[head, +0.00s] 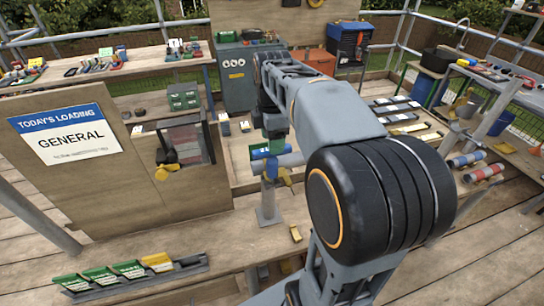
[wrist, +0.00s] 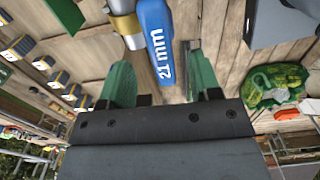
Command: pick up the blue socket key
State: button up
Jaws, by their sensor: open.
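The blue socket key (wrist: 158,40), marked "21 mm", lies just ahead of my gripper in the wrist view. Its blue handle lines up with the gap between the two green fingers. In the head view a blue part (head: 262,152) shows right below my gripper, at the top of a grey post (head: 268,205). My gripper (wrist: 161,78) is open, with nothing between its fingers. In the head view the gripper (head: 275,135) points down, partly hidden by my arm. A metal shaft with a brass band (wrist: 124,22) is beside the blue handle.
A rack with green and yellow labelled pieces (head: 130,275) lies on the bench at front left. A wooden board with a "GENERAL" sign (head: 70,135) stands at left. A yellow block (head: 295,233) lies near the post. A green bag (wrist: 275,85) shows at right in the wrist view.

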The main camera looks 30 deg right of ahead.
aim_at(272, 162)
jog(key=shift+f+p, duration=0.35)
jog(key=shift+f, duration=2.15)
grip_shut()
jog(key=shift+r, duration=0.15)
